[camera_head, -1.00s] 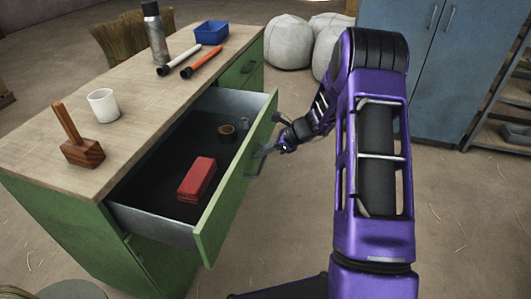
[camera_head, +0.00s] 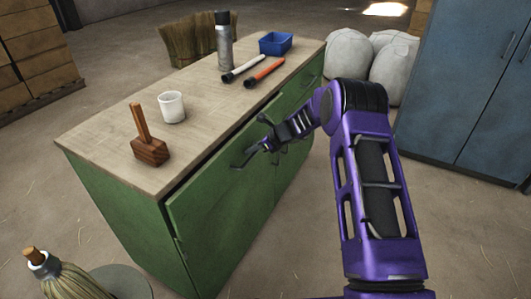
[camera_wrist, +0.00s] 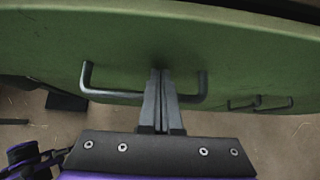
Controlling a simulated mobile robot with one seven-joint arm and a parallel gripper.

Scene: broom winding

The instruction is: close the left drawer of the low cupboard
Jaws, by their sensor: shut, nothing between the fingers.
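The low cupboard (camera_head: 120,207) is green with a pale wooden top. Its left drawer (camera_head: 212,193) is pushed nearly flush, and a narrow dark gap shows between the front's upper edge and the top. The drawer's inside is hidden. My gripper (camera_head: 262,148) is at the drawer front, by its dark bar handle (camera_head: 238,162). In the wrist view my gripper's fingers (camera_wrist: 161,74) are together and empty. They point at the green drawer front (camera_wrist: 130,45) within the span of the handle (camera_wrist: 115,95), seemingly touching the front.
A broom (camera_head: 62,277) is at the lower left. White sacks (camera_head: 350,55) and a blue cabinet (camera_head: 460,90) stand behind right.

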